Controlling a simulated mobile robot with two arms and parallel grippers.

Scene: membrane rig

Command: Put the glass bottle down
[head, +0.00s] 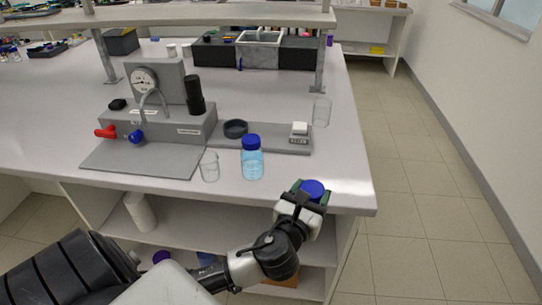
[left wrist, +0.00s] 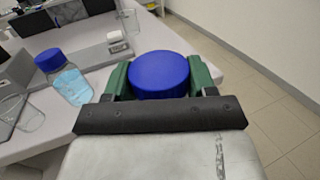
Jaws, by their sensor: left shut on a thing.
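My left gripper (head: 305,195) is shut on a blue-capped bottle (head: 313,188) at the front right corner of the bench (head: 341,185). In the left wrist view the round blue cap (left wrist: 160,74) sits between the two green finger pads. The body of this bottle is hidden behind the gripper, so I cannot tell whether its base touches the bench. A second glass bottle (head: 252,163), with a blue cap and pale blue liquid, stands upright on the bench to the left; it also shows in the left wrist view (left wrist: 74,87). My right gripper is not in view.
An empty glass beaker (head: 209,167) stands left of the second bottle. Another beaker (head: 321,112) stands near the bench's right edge. Behind are the grey rig (head: 185,123) with its gauge, a black dish (head: 235,128) and a small white device (head: 299,130). Bare bench lies around the front right corner.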

